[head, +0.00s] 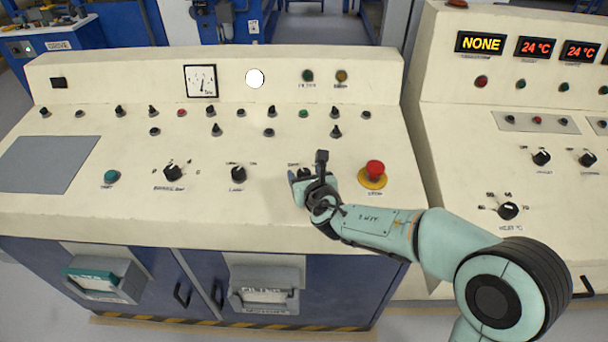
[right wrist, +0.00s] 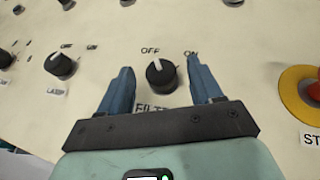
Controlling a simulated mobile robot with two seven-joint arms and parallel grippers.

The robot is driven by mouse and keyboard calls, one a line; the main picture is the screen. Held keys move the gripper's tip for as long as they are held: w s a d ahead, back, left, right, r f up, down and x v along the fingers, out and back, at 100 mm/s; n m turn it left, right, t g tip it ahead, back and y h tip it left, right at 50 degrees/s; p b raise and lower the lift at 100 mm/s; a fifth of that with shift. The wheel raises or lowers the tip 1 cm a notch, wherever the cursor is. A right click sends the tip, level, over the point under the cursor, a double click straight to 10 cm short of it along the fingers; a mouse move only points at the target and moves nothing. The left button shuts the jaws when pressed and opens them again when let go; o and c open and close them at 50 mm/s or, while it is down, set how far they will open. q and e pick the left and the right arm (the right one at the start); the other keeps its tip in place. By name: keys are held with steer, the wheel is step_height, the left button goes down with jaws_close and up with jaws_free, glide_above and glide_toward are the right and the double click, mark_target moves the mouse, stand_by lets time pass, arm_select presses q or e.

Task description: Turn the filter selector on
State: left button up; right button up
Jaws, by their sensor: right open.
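The filter selector (right wrist: 161,76) is a round black knob on the cream console, with OFF printed at its upper left and ON at its upper right. Its white mark points up and slightly left, toward OFF. The label below it reads FILT, the rest hidden by my gripper. My right gripper (right wrist: 160,66) is open, with one blue finger on each side of the knob; gaps show between fingers and knob. In the head view my right gripper (head: 300,182) is over the knob and mostly hides it. My left gripper is in neither view.
A red stop button (head: 375,168) on a yellow base stands close to the right of my gripper. The lamp selector (head: 238,174) is to the left. Rows of small switches (head: 270,132) lie behind. A second console (head: 450,160) is at the right.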

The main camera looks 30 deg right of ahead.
steer(key=shift+x, duration=0.95)
steer(key=shift+c, duration=0.3)
steer(key=c, duration=1)
steer(key=shift+o, duration=0.2)
